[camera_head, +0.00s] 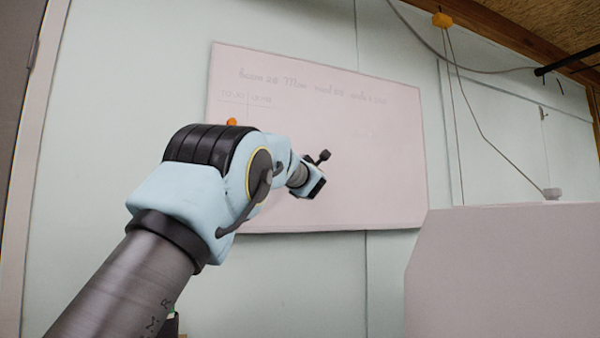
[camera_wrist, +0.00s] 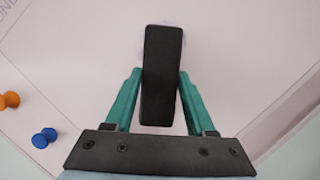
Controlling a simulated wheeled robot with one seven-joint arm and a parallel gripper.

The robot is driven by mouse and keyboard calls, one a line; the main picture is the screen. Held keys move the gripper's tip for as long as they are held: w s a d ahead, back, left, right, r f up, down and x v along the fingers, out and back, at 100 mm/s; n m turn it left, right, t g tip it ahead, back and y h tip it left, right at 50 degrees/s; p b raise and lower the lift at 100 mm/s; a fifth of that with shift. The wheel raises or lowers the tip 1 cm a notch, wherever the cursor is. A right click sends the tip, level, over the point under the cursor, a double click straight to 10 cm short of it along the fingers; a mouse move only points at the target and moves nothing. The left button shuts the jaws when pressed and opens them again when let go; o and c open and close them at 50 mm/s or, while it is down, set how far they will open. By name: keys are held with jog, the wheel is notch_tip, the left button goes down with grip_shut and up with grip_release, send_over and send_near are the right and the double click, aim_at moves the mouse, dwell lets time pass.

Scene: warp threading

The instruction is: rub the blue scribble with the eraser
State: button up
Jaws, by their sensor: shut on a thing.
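A whiteboard (camera_head: 380,185) hangs on the wall and fills most of the wrist view (camera_wrist: 250,50). My gripper (camera_wrist: 161,78) is shut on a black, block-shaped eraser (camera_wrist: 163,50), held between its two green fingers. The eraser is over the board's surface; I cannot tell whether it touches. A pale, faintly bluish patch shows around the eraser's top end. I see no clear blue scribble; the eraser or my arm may hide it.
An orange magnet (camera_wrist: 9,100) and a blue magnet (camera_wrist: 44,138) sit at the board's edge, left of the gripper. The orange one also shows in the head view (camera_head: 232,121). Handwriting (camera_head: 310,84) runs along the board's top. A pale panel (camera_head: 510,265) stands at lower right.

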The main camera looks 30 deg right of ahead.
jog(key=shift+w+d+p, duration=0.1)
jog(key=shift+w+p, duration=0.35)
jog(key=shift+w, duration=0.45)
jog(key=shift+d, duration=0.1)
dwell(0.3)
